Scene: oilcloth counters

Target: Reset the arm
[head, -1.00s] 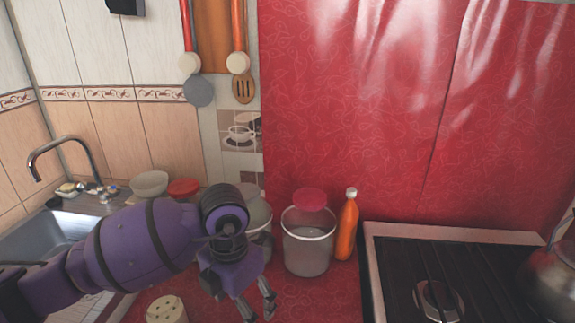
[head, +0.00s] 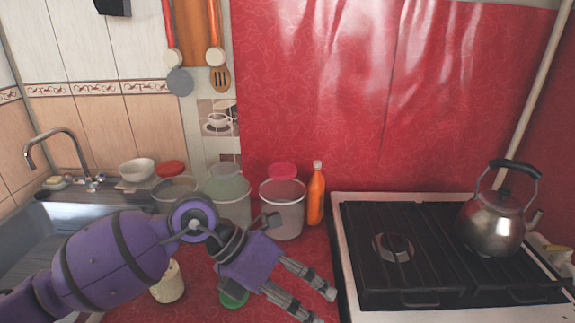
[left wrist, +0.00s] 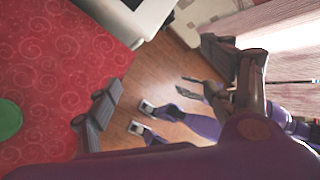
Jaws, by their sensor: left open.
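My left gripper (head: 321,306) comes in from the left in the head view, over the front of the red counter (head: 205,305). Its fingers are spread apart, and nothing shows between them. In the left wrist view its two dark fingers (left wrist: 165,85) stand wide apart, with wooden floor and the red cloth's edge beyond. Purple parts of my own body show low behind them, with thin dark fingers among them. Their opening is too small and unclear to read. My right arm does not show in the head view.
Buckets (head: 282,215), an orange bottle (head: 316,198) and a cream container (head: 168,283) stand around the arm. A green lid (head: 233,298) lies under the gripper. The stove (head: 440,285) with a kettle (head: 492,222) is close on the right; the sink (head: 55,235) is left.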

